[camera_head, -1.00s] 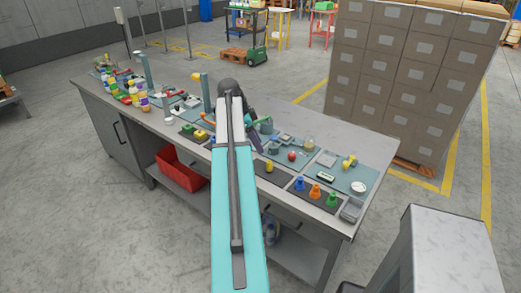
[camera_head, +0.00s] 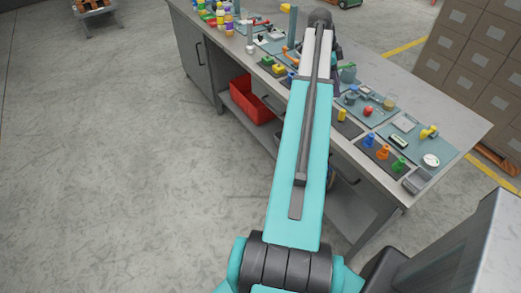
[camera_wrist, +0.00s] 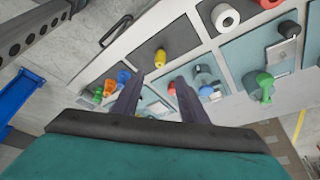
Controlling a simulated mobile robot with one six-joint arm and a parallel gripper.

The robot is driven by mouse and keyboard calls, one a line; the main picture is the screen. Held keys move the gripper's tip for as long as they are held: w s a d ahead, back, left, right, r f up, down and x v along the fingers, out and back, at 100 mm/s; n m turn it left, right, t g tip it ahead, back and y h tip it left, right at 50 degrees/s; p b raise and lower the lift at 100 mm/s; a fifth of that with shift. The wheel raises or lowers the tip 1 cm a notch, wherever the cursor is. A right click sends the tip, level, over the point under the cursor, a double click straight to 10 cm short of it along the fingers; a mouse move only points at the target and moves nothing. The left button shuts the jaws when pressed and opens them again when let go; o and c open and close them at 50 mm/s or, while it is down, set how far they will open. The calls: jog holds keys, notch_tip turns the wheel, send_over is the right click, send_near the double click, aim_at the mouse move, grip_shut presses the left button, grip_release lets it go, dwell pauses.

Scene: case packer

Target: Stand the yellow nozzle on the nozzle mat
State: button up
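The yellow nozzle (camera_head: 342,115) is on a small dark mat (camera_head: 350,129) on the workbench. It also shows in the wrist view (camera_wrist: 160,58); whether it stands or lies is hard to tell. Blue (camera_head: 368,140), orange (camera_head: 383,152) and green (camera_head: 399,164) nozzles stand on another dark mat (camera_head: 373,156) to the right. I cannot tell for certain which dark mat is the nozzle mat. My gripper (camera_wrist: 159,80) is open and empty, its two fingers apart, above the bench with the yellow nozzle beyond the fingertips. In the head view my arm mostly hides it.
A red ball (camera_head: 368,110), a yellow part (camera_head: 428,132) and a round white item (camera_head: 431,160) lie on blue-grey mats behind. A grey tray (camera_head: 416,181) is near the right end. A red bin (camera_head: 252,98) sits on the lower shelf. Stacked boxes (camera_head: 470,60) stand behind the bench.

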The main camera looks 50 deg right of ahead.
jog(key=w+a+f+n+y, duration=0.1)
jog(key=w+a+f+n, duration=0.4)
jog(key=w+a+f, duration=0.45)
jog(key=w+a+f+n, duration=0.6)
jog(key=a+f, duration=0.6)
jog(key=f, duration=0.1)
jog(key=w+a+f+n, duration=0.1)
jog(key=a+f+n, duration=0.4)
jog(key=a, duration=0.4)
jog(key=a+f+n, duration=0.2)
jog(key=a+f, duration=0.6)
jog(key=a, duration=0.1)
jog(key=s+a+f+n, duration=0.4)
jog(key=s+a, duration=0.1)
jog(key=a, duration=0.3)
jog(key=s+a+f+n+g, duration=0.1)
jog(key=s+a+f+n, duration=0.3)
jog(key=a, duration=0.4)
jog(key=s+a+f+n+y, duration=0.1)
jog(key=s+a+f+n, duration=0.3)
jog(key=s+a, duration=0.4)
jog(key=shift+a+f+g, duration=0.4)
jog(key=shift+a+f, duration=0.2)
jog(key=shift+f, duration=0.2)
jog(key=f+b, duration=0.3)
jog(key=shift+s+f, duration=0.1)
jog(key=shift+s, duration=0.1)
